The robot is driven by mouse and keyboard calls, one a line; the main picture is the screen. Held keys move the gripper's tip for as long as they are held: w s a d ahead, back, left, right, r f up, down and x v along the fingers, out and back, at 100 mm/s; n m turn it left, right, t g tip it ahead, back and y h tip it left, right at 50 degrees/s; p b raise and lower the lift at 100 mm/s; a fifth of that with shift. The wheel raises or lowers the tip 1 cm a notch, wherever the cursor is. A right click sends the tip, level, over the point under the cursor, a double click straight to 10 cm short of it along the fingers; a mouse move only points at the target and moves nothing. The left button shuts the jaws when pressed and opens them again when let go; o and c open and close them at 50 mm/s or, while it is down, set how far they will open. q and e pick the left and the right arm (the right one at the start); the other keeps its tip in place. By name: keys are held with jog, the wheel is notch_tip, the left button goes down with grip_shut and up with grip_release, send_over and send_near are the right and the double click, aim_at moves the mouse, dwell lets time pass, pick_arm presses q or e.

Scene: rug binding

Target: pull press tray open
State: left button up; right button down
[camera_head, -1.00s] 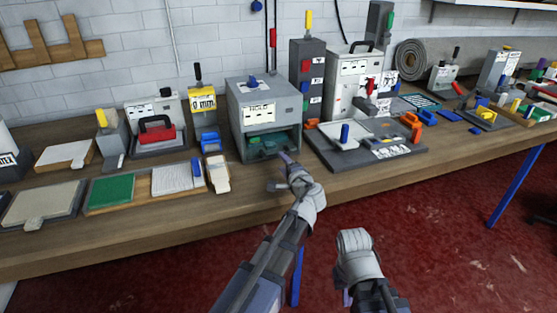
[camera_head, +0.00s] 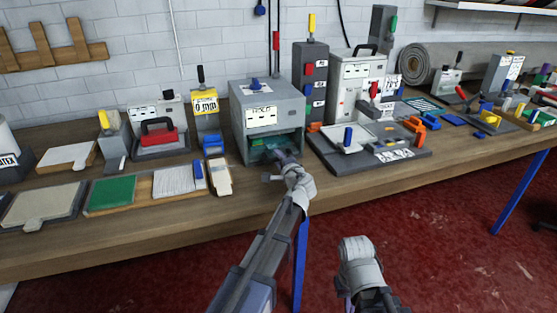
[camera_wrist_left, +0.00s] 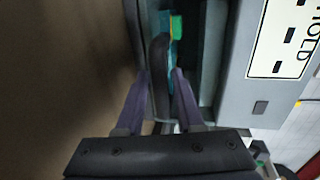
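The press is a grey box (camera_head: 266,119) with a HOLD label, standing on the bench in the head view. Its front opening holds a dark tray with teal inside (camera_head: 258,155). My left gripper (camera_head: 274,165) is at the front of this opening. Contact cannot be made out. My right arm's white wrist (camera_head: 357,255) is low, in front of the bench; its fingers are hidden.
Left of the press are a tan block (camera_head: 219,177), a blue clip (camera_head: 213,143) and a green pad (camera_head: 111,193). A grey base plate (camera_head: 365,158) with a white tray stands close on the right. The bench edge in front of the press is clear.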

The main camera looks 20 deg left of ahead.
pick_arm(q)
grip_shut()
dwell(1.1)
